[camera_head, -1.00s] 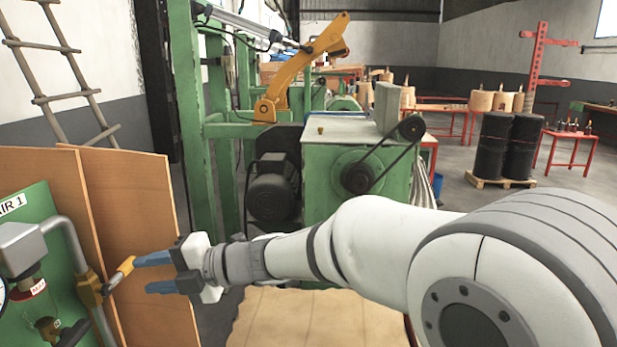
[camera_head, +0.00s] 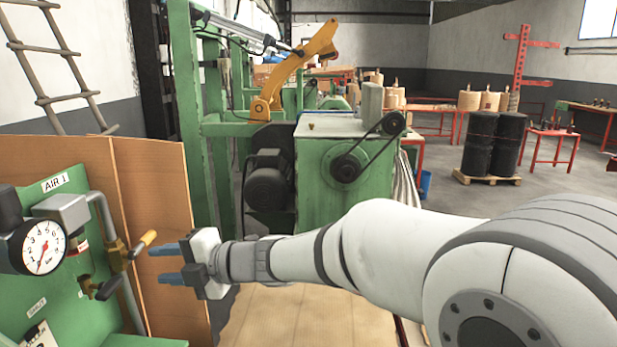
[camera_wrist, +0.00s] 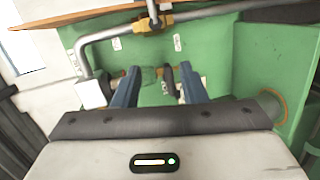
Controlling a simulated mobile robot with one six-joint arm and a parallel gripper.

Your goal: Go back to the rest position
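My gripper (camera_head: 170,264) is at the left of the head view, at the end of my outstretched white arm. Its two blue fingers are apart with nothing between them.
A pressure gauge (camera_head: 38,247) is on the panel. Wooden boards (camera_head: 155,190) stand behind it. A green machine (camera_head: 315,180) with a belt drive stands ahead. Black drums (camera_head: 478,145) on a pallet and red tables (camera_head: 552,150) are at the right, with open floor around them.

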